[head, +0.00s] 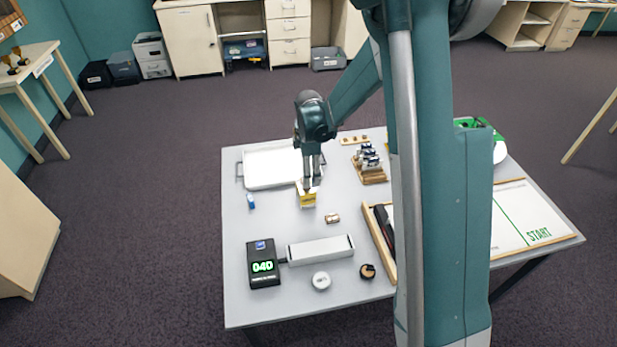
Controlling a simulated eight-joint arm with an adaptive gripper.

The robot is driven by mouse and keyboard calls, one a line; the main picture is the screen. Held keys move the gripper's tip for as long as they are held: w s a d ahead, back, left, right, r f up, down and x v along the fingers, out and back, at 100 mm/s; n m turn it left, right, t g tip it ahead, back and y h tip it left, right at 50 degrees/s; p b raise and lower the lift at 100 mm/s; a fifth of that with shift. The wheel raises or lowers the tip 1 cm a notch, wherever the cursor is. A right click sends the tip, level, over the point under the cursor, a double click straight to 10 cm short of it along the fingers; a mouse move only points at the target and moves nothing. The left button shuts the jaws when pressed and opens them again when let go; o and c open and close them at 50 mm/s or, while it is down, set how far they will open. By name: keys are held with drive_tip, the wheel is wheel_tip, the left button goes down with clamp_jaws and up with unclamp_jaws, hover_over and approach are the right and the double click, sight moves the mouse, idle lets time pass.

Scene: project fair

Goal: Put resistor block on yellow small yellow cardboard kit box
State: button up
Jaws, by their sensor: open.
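A small yellow box (307,201), likely the cardboard kit box, stands on the grey table near its middle. My gripper (312,184) points down right above it. Its two fingers are a little apart, and their tips overlap the box's top edge in the head view. Something small and dark shows at the fingertips, too small to identify; whether the fingers touch the box I cannot tell. A small beige block with a darker band (333,217), possibly the resistor block, lies on the table to the right and nearer, apart from the box.
A white tray (262,183) lies behind left, with a small blue item (251,202) in front. My arm hides part of the right side.

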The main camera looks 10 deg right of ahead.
wheel_tip(320, 180, up, 9)
drive_tip(key=shift+r+p, duration=0.2)
drive_tip(key=shift+p, duration=0.15)
idle(0.4)
idle(0.3)
drive_tip(key=s+d+r+m+t, duration=0.3)
drive_tip(key=s+r+m, duration=0.5)
drive_tip(key=s+r, duration=0.85)
drive_tip(key=s+d+r+m+t, duration=0.1)
drive_tip(key=s+m+t, duration=0.3)
drive_tip(key=s+m, duration=0.6)
drive_tip(key=s+r, duration=0.1)
drive_tip(key=s, duration=0.8)
drive_tip(key=shift+d, duration=0.4)
